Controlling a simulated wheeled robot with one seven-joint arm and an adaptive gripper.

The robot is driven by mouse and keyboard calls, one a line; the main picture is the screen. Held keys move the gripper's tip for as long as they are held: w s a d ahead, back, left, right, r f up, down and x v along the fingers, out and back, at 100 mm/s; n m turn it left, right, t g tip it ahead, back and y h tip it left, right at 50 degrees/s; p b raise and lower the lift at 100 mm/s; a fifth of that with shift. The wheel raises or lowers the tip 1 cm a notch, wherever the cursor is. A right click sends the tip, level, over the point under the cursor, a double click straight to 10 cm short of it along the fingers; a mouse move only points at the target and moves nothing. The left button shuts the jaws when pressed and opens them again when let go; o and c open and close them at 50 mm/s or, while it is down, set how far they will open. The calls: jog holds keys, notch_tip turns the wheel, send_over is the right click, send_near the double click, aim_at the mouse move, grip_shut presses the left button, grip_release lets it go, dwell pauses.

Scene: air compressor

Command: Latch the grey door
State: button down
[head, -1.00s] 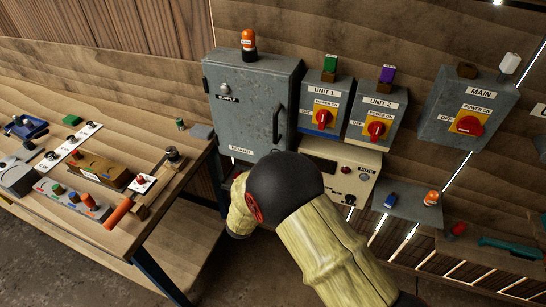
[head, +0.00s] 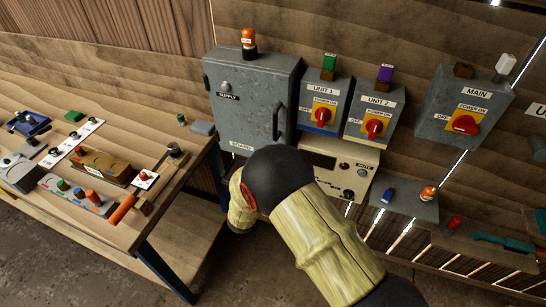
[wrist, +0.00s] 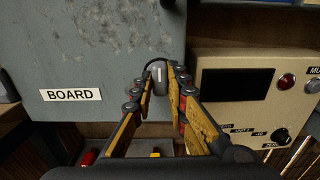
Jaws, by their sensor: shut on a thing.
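The grey door (head: 250,110) is the front of a metal cabinet marked SUPPLY and BOARD, and it looks closed or nearly so. In the wrist view, the door's lower part (wrist: 95,45) fills the upper left. My gripper (wrist: 160,78) is shut on a small grey latch knob (wrist: 158,73) at the door's lower right corner. My arm hides the gripper and this corner in the head view.
A cream panel (head: 340,165) with a dark display and knobs sits right of the cabinet, close to my gripper. Switch boxes UNIT 1 (head: 322,89), UNIT 2 (head: 376,101) and MAIN (head: 470,95) hang further right. A cluttered workbench (head: 185,165) stands at left.

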jog(key=c, duration=1.8)
grip_release()
jog(key=shift+o, duration=0.2)
jog(key=v, duration=1.2)
jog(key=shift+a, duration=0.1)
